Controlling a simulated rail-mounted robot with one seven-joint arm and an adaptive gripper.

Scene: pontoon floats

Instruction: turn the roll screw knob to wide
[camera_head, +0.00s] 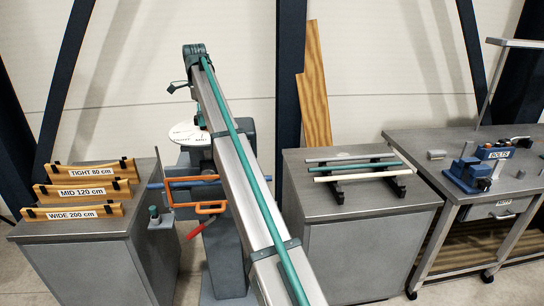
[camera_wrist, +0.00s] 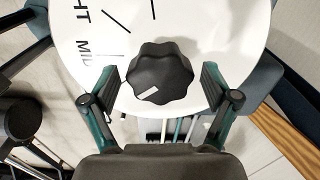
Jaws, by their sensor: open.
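The roll screw knob (camera_wrist: 160,78) is black and lobed, with a white mark on its lower-left part in the wrist view. It sits on a white round dial (camera_wrist: 225,35) with black lines and partly visible lettering, including "MID" to the left of the knob. In the head view the dial (camera_head: 186,134) tops a grey machine, and my arm partly hides it. My gripper (camera_wrist: 159,84) is open, with one teal-and-black finger on each side of the knob. Gaps show between the fingers and the knob. The "WIDE" lettering is not visible on the dial.
Wooden templates labelled TIGHT (camera_head: 92,171), MID (camera_head: 82,191) and WIDE (camera_head: 73,214) stand on the left cabinet. Orange bars (camera_head: 190,180) and a red-handled lever (camera_head: 196,230) project from the machine. A rack with rods (camera_head: 352,166) stands on the right cabinet.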

